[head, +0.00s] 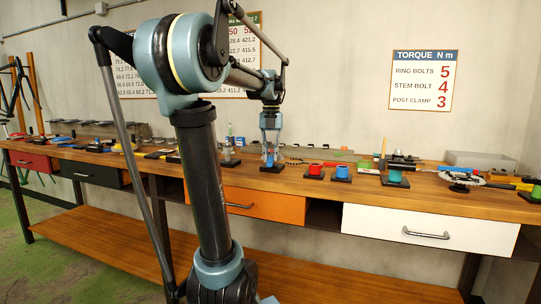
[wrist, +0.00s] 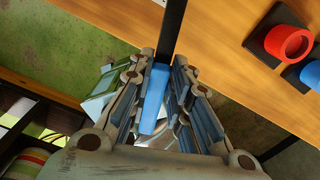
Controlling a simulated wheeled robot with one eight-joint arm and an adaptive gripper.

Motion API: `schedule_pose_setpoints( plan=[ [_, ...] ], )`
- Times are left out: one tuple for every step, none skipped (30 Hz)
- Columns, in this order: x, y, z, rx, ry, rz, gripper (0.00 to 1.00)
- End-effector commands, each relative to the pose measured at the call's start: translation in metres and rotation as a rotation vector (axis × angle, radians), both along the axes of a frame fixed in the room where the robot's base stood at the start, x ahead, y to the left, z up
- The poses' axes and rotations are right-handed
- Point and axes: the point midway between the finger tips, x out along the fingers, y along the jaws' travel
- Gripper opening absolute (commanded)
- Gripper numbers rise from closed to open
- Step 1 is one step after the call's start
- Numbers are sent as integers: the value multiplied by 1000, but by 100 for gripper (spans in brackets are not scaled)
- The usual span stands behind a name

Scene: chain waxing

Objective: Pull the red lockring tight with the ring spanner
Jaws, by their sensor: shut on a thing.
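My gripper (head: 270,138) points down over the front part of the workbench in the head view. In the wrist view its fingers (wrist: 157,100) are shut on a blue-handled tool (wrist: 154,100) with a long dark shaft. Its ring end is not clear, so I cannot tell for sure that it is the ring spanner. A red ring (head: 315,169) on a black square base stands right of the gripper, apart from it. It also shows in the wrist view (wrist: 288,43) at upper right, and it looks like the red lockring.
A blue ring (head: 342,173) stands beside the red one, and a green ring (head: 395,177) farther right, both on black bases. A chainring (head: 460,179) lies at the right. Tools crowd the bench's left. The wooden bench top (head: 300,185) is bare along its front edge.

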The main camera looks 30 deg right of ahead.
Motion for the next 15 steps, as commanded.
schedule_pose_setpoints(
  plan=[
    [0,0,0,1,-1,0,0],
    [0,0,0,1,-1,0,0],
    [0,0,0,1,-1,0,0],
    [0,0,0,1,-1,1,0],
    [0,0,0,1,-1,2,0],
    [0,0,0,1,-1,5,0],
    [0,-1,0,1,-1,8,0],
    [-1,-1,0,1,-1,12,0],
    [-1,-2,0,1,-1,18,0],
    [-2,-3,0,1,-1,23,0],
    [-2,-4,0,1,-1,30,0],
    [-3,-5,0,1,-1,39,0],
    [-3,-6,0,1,-1,45,0],
    [-4,-6,0,0,0,52,0],
    [-4,-7,0,0,0,60,0]
  ],
)
